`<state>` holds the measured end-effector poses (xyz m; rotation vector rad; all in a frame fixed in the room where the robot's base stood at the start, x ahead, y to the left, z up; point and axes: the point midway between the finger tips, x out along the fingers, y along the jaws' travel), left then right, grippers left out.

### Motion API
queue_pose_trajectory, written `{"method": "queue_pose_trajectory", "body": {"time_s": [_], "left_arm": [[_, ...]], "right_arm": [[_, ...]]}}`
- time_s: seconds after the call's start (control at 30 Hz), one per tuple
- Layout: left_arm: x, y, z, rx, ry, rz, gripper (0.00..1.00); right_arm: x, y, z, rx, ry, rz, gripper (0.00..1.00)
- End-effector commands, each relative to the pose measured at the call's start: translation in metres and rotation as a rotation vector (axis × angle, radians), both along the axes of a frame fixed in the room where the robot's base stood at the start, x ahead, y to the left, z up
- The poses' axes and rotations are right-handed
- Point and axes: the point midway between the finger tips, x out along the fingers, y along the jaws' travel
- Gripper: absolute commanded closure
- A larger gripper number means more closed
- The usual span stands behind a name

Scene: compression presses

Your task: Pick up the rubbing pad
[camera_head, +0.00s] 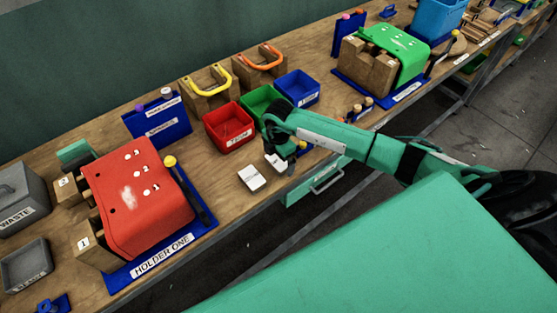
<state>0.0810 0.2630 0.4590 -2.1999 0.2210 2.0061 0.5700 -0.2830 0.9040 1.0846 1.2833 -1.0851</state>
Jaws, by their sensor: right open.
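A small white block (252,177) with a dark marking lies on the wooden bench near its front edge; it looks like the rubbing pad, though its marking is too small to read. My right gripper (278,161) reaches in from the right with its fingers pointing down. It is open, just right of the white block and apart from it. Part of the right gripper is hidden by its own wrist. My left gripper is not in view.
A red cover (150,215) with a white smudge sits in the blue HOLDER ONE tray (160,262). Red (228,127), green (262,100) and blue (297,88) bins stand behind my gripper. A green cover (397,50) stands farther right. Bare bench lies left of the white block.

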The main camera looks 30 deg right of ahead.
Motion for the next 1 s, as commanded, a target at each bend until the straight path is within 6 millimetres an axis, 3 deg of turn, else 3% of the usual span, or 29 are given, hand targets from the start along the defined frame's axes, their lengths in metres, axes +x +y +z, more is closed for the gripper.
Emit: {"method": "queue_pose_trajectory", "body": {"time_s": [0.17,0.4,0.77,1.0], "left_arm": [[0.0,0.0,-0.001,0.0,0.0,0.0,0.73],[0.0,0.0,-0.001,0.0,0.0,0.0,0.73],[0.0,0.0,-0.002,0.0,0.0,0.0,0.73],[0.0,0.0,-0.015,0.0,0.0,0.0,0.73]], "right_arm": [[0.0,0.0,0.0,0.0,0.0,0.0,0.02],[0.0,0.0,0.0,0.0,0.0,0.0,0.45],[0.001,0.0,0.004,0.0,-0.001,0.0,0.46],[0.002,-0.001,0.037,0.001,-0.006,0.0,0.46]]}}
